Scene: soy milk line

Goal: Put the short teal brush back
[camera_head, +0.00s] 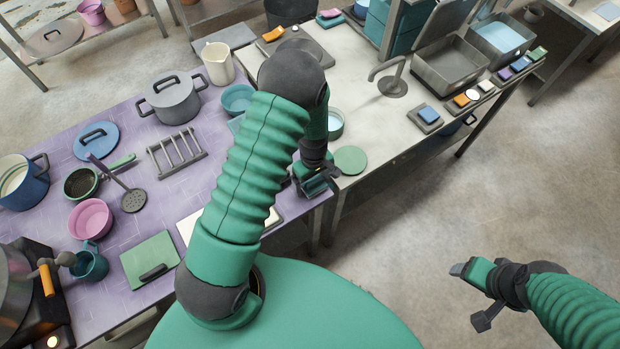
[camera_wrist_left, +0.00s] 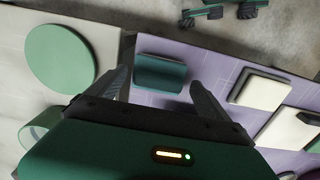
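A short teal block, which looks like the teal brush (camera_wrist_left: 160,74), shows in the left wrist view on the purple table near its edge. It lies between and just beyond the two fingertips of my left gripper (camera_wrist_left: 162,78), with no clear contact visible. The left gripper is open. In the head view my left gripper (camera_head: 318,180) is over the right end of the purple table, and its hand hides the brush there. My right gripper (camera_head: 474,292) is open and empty above the bare floor at the lower right.
A green disc (camera_head: 350,160) lies on the pale counter (camera_head: 372,126) beside the left gripper. Pale blocks (camera_wrist_left: 262,92) lie right of it in the wrist view. A dish rack (camera_head: 178,154), grey pot (camera_head: 172,100) and pink bowl (camera_head: 90,219) stand on the purple table.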

